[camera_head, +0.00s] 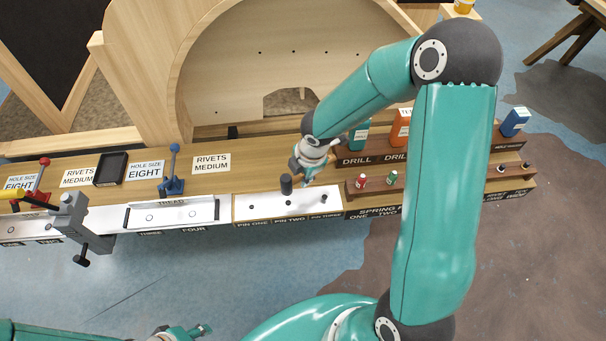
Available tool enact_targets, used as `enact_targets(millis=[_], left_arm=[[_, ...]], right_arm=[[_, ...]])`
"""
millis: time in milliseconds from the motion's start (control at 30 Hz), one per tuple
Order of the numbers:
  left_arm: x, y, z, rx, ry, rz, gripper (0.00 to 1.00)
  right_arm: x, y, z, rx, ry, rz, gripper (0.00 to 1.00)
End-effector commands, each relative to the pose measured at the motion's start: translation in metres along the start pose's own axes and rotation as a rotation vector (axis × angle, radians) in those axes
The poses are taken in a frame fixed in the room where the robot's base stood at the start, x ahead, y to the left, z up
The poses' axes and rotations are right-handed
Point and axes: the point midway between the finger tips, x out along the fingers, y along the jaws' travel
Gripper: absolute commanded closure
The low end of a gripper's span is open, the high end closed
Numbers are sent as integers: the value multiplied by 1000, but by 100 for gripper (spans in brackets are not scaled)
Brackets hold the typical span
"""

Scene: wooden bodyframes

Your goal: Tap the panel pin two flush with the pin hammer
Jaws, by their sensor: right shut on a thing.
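A white strip (268,211) on the bench front carries three dark pins above the labels PIN ONE, PIN TWO and PIN THREE. Pin one (252,207) is at the left, pin two (288,203) in the middle and pin three (324,198) at the right. My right gripper (304,171) is above and behind the strip, shut on the pin hammer. The dark hammer head (286,185) shows just above pin two, with a small gap in the picture; contact cannot be told. The handle is mostly hidden by the gripper. My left gripper (203,329) is at the bottom edge, away from the bench, its jaws unclear.
A grey clamp-like tool (75,222) overhangs the bench front at the left. A blue-handled tool (172,180) and a black tray (110,169) stand further along. Stepped wooden racks (440,178) with small bottles and boxes are at the right. A curved wooden frame rises behind.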

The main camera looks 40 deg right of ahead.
Motion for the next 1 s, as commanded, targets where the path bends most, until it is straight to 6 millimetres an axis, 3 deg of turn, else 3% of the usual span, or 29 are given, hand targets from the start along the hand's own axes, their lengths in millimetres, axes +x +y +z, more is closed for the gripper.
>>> enact_targets(millis=[267, 567, 1000], left_arm=[[0, 0, 0, 0, 0, 0, 60], [5, -2, 0, 0, 0, 0, 60], [28, -10, 0, 0, 0, 0, 60]], right_arm=[[-1, 1, 0, 0, -1, 2, 100], [-29, 7, 0, 1, 1, 3, 100], [-4, 1, 0, 1, 2, 1, 100]])
